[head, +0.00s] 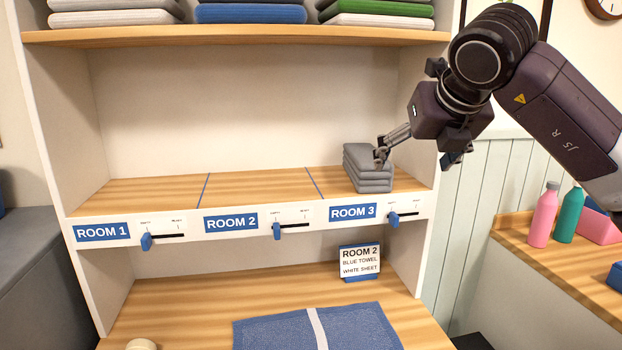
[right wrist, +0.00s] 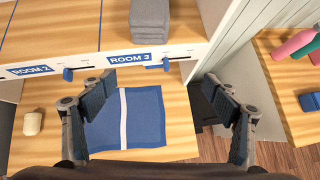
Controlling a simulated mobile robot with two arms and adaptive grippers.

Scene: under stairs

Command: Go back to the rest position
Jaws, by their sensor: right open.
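My right gripper (head: 381,155) reaches in from the upper right in the head view, its fingers overlapping the folded grey stack (head: 366,172) in the Room 3 section. In the right wrist view the same gripper (right wrist: 164,98) is open, with its two fingers wide apart and nothing between them. There the grey stack (right wrist: 150,22) lies beyond the fingertips, apart from them. My left gripper is not in view.
The shelf unit has an upper board (head: 240,37) with folded linens and a right side wall near my arm. A blue towel with a white stripe (head: 265,333) lies on the lower counter by a Room 2 card (head: 360,261). Bottles (head: 543,215) stand at right.

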